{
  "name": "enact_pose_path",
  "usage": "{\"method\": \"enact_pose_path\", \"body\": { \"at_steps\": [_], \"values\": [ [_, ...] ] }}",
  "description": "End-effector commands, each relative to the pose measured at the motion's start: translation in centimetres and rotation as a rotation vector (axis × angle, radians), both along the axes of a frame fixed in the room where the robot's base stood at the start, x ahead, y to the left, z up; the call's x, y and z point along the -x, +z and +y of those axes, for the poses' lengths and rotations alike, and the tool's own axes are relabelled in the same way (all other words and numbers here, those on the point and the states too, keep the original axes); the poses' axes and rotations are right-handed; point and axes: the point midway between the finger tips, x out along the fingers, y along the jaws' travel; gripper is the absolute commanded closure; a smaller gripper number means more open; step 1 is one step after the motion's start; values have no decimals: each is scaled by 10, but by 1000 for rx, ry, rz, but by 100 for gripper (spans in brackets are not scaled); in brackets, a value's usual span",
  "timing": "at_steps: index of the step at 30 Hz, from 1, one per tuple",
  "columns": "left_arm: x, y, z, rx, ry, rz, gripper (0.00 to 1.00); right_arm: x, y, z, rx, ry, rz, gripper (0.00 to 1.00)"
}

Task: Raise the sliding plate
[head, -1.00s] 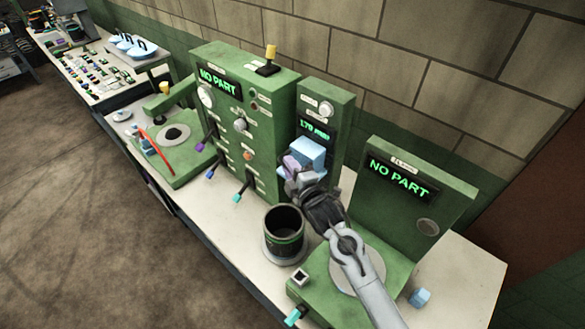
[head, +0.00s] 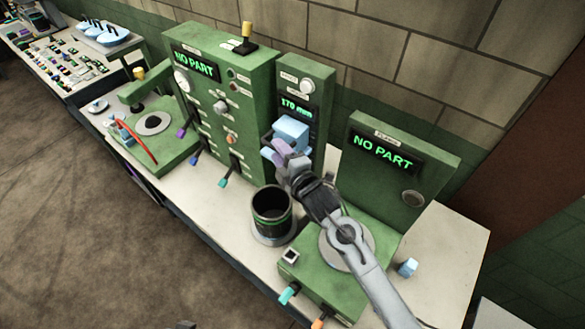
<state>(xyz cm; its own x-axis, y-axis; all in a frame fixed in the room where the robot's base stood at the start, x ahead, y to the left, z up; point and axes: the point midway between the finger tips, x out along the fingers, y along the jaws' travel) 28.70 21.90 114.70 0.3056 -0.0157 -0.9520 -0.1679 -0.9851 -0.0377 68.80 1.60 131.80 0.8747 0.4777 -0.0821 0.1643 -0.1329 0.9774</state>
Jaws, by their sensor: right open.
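The light-blue sliding plate (head: 291,131) is a block on the front of the narrow green column (head: 312,84), just below the display reading 170 mm. My right gripper (head: 277,152) comes up from the lower right. Its pale lilac fingers are apart, at the lower front of the plate. The gripper partly hides the lower part of the plate, and I cannot tell whether the fingers touch it. My left gripper is not clearly visible.
A dark cylinder (head: 272,203) stands below the gripper on the bench. A wide green panel (head: 221,72) with several levers is to the left. A green station (head: 396,190) with a NO PART display is to the right. A small blue block (head: 407,268) lies on the bench.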

Motion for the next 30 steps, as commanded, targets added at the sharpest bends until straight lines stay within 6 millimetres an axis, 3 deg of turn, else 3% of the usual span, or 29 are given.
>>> {"method": "enact_pose_path", "body": {
  "at_steps": [9,15,30],
  "values": [
    [0,-13,-3,11,7,0,57,43,3,-23,0,1,-2,60],
    [0,-17,-2,11,7,1,57,59,6,-33,0,-1,-3,60],
    [0,-18,1,-2,-1,0,57,64,8,-35,-2,-1,-2,60]
  ]
}}
